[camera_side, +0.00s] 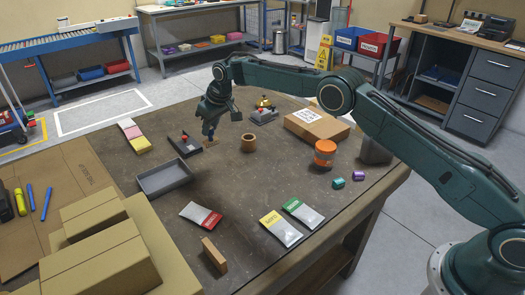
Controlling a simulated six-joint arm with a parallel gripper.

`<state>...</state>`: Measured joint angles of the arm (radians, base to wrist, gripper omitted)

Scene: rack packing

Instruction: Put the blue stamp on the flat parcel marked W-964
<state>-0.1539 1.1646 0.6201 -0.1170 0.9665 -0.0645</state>
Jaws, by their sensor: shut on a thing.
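My gripper (209,122) points down over the back left of the brown work table. It is shut on a small blue thing with a tan foot, which looks like the blue stamp (208,130). The fingers partly hide it, and I cannot tell whether its foot touches the table. A flat brown parcel (325,130) with a white label lies at the back right, beyond the wooden cup and apart from my gripper. The print on its label is too small to read, so I cannot confirm W-964.
A dark pad with a red knob (184,146) lies just left of my gripper. A wooden cup (248,143) and an orange jar (325,153) stand towards the right. A grey tray (165,190) and several packets lie nearer. Cardboard boxes (115,250) fill the front left.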

